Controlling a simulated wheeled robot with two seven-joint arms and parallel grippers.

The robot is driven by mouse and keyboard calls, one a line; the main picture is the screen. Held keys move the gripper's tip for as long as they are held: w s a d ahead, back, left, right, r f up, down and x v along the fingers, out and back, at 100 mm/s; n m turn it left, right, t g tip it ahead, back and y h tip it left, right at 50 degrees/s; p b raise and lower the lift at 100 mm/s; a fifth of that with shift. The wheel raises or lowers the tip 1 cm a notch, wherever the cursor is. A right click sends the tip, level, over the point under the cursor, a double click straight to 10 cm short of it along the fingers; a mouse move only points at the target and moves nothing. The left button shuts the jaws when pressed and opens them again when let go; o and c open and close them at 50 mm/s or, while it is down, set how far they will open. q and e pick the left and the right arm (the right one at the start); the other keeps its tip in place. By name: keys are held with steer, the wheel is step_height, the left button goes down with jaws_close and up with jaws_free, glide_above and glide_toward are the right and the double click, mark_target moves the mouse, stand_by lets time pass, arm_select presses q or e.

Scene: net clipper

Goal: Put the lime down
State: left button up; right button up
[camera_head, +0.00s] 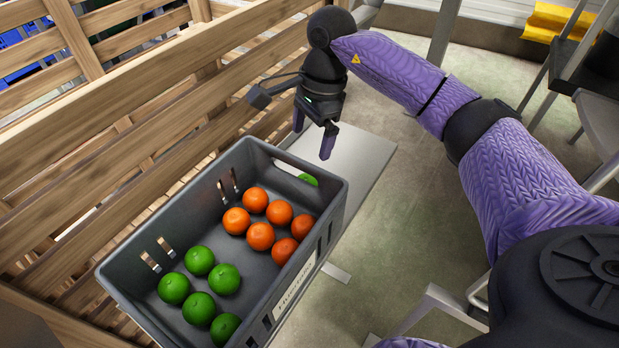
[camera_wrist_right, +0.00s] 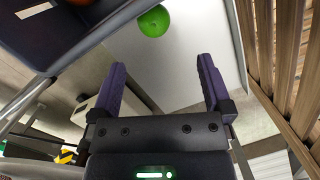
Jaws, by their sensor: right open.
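A green lime (camera_head: 308,180) shows partly in the head view, behind the crate's far end wall. In the right wrist view the lime (camera_wrist_right: 154,21) rests on the light grey tabletop (camera_wrist_right: 190,40), outside the crate and close to its edge. My right gripper (camera_head: 313,142) is open and empty above the tabletop, beyond the crate's far end. In the wrist view its two purple fingers (camera_wrist_right: 162,66) are spread apart, with the lime ahead of them and not between them. My left gripper is not in view.
A dark grey crate (camera_head: 332,212) holds several orange fruits (camera_head: 261,236) and several green limes (camera_head: 199,260) in separate groups. A slatted wooden structure (camera_head: 120,145) stands along the left. Bare tabletop (camera_head: 362,160) lies right of my gripper.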

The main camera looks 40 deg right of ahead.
mark_target(307, 176)
steer(key=shift+s+f, duration=0.25)
steer(key=shift+f, duration=0.15)
steer(key=f+b, duration=0.1)
steer(key=f, duration=0.2)
steer(key=a+f+b, duration=0.1)
steer(key=f, duration=0.2)
steer(key=f+b, duration=0.1)
steer(key=f, duration=0.2)
steer(key=shift+a+f+b, duration=0.25)
steer(key=shift+f+b, duration=0.05)
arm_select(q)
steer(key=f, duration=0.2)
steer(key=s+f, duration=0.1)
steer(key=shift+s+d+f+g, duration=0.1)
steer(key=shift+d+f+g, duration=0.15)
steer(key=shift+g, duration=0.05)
arm_select(e)
steer(key=shift+r, duration=0.15)
